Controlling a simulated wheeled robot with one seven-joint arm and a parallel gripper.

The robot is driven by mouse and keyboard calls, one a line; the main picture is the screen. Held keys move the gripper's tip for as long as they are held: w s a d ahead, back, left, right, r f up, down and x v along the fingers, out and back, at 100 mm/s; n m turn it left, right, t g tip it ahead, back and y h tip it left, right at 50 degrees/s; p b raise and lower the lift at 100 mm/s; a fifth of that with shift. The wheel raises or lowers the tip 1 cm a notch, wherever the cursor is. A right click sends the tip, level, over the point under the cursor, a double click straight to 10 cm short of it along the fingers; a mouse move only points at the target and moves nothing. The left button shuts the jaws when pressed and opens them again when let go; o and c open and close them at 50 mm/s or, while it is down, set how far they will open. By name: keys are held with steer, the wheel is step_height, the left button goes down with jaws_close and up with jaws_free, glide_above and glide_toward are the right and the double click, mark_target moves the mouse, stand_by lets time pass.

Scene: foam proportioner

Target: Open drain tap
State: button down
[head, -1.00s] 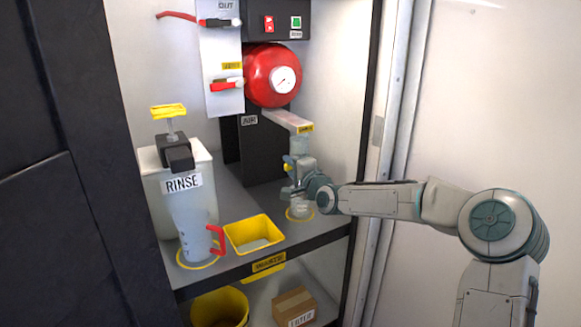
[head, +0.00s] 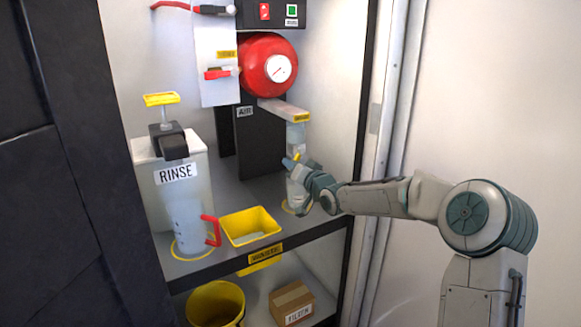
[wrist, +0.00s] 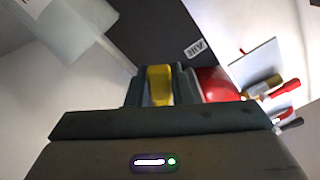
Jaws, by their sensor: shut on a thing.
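A small yellow tap handle (wrist: 160,84) sits between the two jaws of my gripper (wrist: 160,74) in the wrist view. My gripper is shut on it. In the head view my gripper (head: 288,163) is at the clear upright vessel (head: 297,136) under the ledge with a yellow label. A bit of yellow shows at the fingers there. The jaws and wrist hide the lower part of this vessel and most of the tap, so I cannot tell the tap's angle.
A yellow tray (head: 250,227) and the RINSE jug (head: 190,218) with a red handle stand left of my gripper on the shelf. A red tank (head: 267,68) with a gauge is above. A yellow bucket (head: 215,304) and a box (head: 292,302) are below.

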steer(key=n, duration=0.1)
steer(key=d+n, duration=0.1)
steer(key=shift+w+f+n, duration=0.3)
steer(key=shift+f, duration=0.05)
steer(key=shift+w+d+n+b, duration=0.2)
steer(key=shift+d+n, duration=0.05)
steer(key=shift+n, duration=0.6)
steer(key=shift+w+d+n+b, duration=0.15)
steer(key=shift+d+n+b, duration=0.1)
steer(key=shift+n, duration=0.6)
steer(key=c, duration=1.3)
jaws_free()
steer(key=p+v, duration=0.3)
steer(key=v, duration=1)
steer(key=shift+s+d, duration=0.3)
steer(key=shift+p, duration=0.3)
